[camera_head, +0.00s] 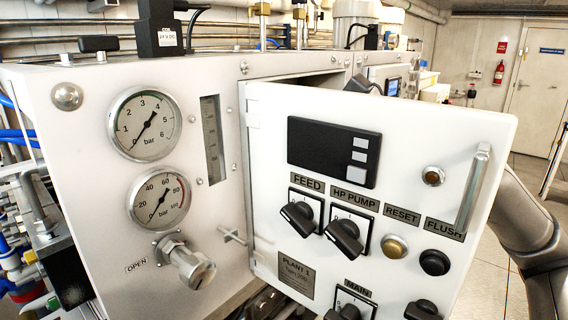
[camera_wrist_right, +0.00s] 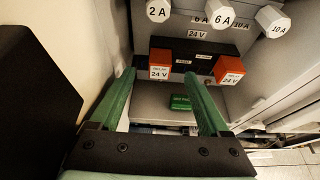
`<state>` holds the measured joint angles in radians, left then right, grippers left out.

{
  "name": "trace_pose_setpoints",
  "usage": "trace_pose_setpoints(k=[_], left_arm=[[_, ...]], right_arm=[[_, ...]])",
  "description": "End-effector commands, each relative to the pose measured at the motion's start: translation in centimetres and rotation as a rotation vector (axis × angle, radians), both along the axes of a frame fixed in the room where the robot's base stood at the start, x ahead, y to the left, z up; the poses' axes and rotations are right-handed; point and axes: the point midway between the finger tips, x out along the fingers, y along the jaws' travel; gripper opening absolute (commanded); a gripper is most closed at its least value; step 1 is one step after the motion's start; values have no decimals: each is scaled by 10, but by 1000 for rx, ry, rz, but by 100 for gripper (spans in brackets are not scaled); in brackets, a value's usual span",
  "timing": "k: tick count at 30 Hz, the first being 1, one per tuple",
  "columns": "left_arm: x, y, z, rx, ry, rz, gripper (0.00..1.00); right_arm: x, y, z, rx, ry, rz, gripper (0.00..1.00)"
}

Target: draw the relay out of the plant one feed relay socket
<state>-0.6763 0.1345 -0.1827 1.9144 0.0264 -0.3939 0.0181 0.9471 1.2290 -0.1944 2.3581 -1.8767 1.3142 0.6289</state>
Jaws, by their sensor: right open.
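In the right wrist view an orange-red relay (camera_wrist_right: 160,66) marked 24 V sits against a black socket strip (camera_wrist_right: 208,50) inside the cabinet. A small label beside it seems to read FEED. A second orange-red relay (camera_wrist_right: 229,70) sits further right, near another small label. My right gripper (camera_wrist_right: 158,76) is open, its two green fingers pointing at the left relay, one tip to each side of it in the picture. I cannot tell whether the fingers touch it. In the head view the open white PLANT 1 door (camera_head: 400,110) hides my right gripper. My left gripper is not in view.
White fuse caps marked 2 A (camera_wrist_right: 158,10), 6 A (camera_wrist_right: 222,17) and 10 A (camera_wrist_right: 271,20) stick out above the relays. A small green block (camera_wrist_right: 180,103) lies below, between the fingers. A dark panel (camera_wrist_right: 38,90) stands close on the left.

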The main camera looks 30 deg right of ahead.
Motion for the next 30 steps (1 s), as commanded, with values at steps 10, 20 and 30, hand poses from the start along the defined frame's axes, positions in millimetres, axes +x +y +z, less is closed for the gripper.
trace_pose_setpoints(k=[10,20,30], left_arm=[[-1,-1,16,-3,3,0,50],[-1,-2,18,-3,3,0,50],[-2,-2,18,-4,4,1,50]], right_arm=[[44,16,-18,3,5,3,80],[59,21,-27,1,2,1,80],[59,21,-27,1,2,1,60]])
